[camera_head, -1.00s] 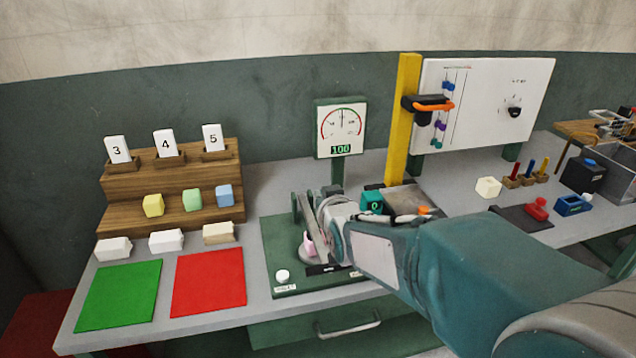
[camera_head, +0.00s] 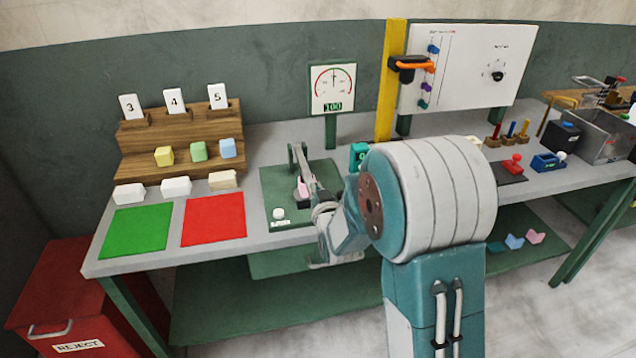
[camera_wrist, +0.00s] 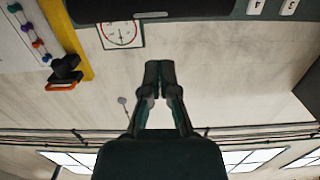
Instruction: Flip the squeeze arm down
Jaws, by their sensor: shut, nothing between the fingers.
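The squeeze press has a green base (camera_head: 272,182) on the bench, with a white button at its front left. Its grey squeeze arm (camera_head: 307,167) slopes from the upright posts at the back down toward the front, over a pink foam block (camera_head: 301,188). My wrist partly hides its front end. My gripper (camera_wrist: 159,72) is shut and empty in the wrist view, which is upside down. In the head view its fingers are hard to make out near the press front. A dark bar (camera_wrist: 110,10) crosses the wrist view's top; I cannot tell what it is.
A gauge (camera_head: 333,88) reading 100 stands behind the press. A yellow post (camera_head: 391,80) and white board (camera_head: 470,65) are right of it. Green (camera_head: 138,230) and red (camera_head: 214,219) mats and a wooden block stand (camera_head: 180,140) lie left. My arm covers the bench front.

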